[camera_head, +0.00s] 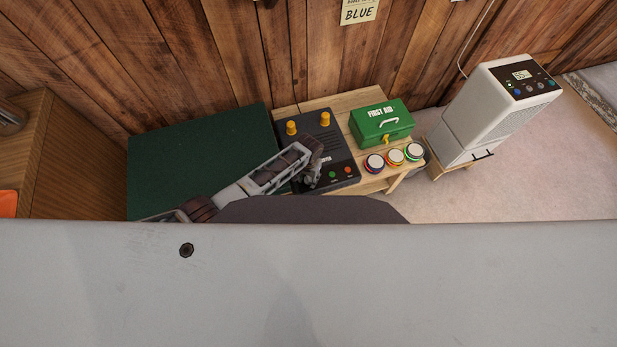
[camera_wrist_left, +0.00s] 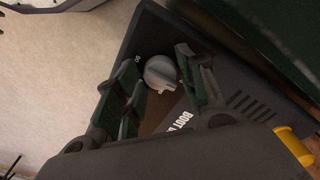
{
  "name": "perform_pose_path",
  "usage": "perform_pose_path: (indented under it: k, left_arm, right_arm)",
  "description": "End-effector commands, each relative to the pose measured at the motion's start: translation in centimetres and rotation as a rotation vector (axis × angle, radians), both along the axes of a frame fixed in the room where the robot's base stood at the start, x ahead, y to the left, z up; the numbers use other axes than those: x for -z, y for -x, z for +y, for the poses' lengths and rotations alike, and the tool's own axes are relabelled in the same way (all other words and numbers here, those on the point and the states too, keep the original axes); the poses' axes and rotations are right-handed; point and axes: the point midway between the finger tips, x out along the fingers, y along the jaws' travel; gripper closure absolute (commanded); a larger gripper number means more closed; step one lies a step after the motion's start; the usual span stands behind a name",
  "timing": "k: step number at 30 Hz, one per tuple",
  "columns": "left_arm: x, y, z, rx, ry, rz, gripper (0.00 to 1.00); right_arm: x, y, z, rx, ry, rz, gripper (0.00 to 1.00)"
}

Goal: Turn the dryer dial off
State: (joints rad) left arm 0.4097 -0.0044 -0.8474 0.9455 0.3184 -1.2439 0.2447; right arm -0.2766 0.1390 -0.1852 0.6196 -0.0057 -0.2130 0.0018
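The dryer (camera_head: 342,158) is a black box with two yellow pegs and small green and red buttons on its front, standing on a wooden bench. Its dial (camera_wrist_left: 160,73) is a round grey knob with a raised grip, seen in the left wrist view beside printed marks and partly cut-off lettering, "BOOT". My left gripper (camera_head: 312,178) is over the dryer's left front part and hides the dial in the head view. In the left wrist view its fingers (camera_wrist_left: 155,64) are apart, one on each side of the dial; contact is not clear. My right gripper is not in view.
A green first aid box (camera_head: 381,122) and several round tins (camera_head: 395,157) stand right of the dryer. A dark green board (camera_head: 200,155) lies to the left. A white appliance with a display (camera_head: 490,105) stands at the right. A wooden wall closes the back.

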Motion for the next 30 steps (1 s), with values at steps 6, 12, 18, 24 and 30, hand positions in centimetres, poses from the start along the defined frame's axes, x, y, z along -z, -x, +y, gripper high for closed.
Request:
perform_pose_path:
  k: [6, 12, 18, 24, 30]
  left_arm:
    - [0.0, 0.0, 0.0, 0.001, 0.000, 0.000, 0.45]
    - [0.0, 0.0, 0.0, 0.001, -0.001, 0.000, 0.45]
    - [-0.4, 0.0, 0.0, 0.001, -0.001, 0.000, 0.45]
    - [-1.4, 0.0, 0.0, 0.001, 0.000, 0.000, 0.45]
    - [-2.9, 0.0, 0.0, 0.001, 0.000, -0.001, 0.45]
  right_arm:
    - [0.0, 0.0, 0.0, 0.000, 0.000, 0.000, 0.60]
    - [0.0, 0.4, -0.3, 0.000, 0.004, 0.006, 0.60]
    - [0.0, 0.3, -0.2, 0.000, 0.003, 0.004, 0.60]
    - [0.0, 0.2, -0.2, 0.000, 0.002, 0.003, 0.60]
    - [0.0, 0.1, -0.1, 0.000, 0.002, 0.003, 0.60]
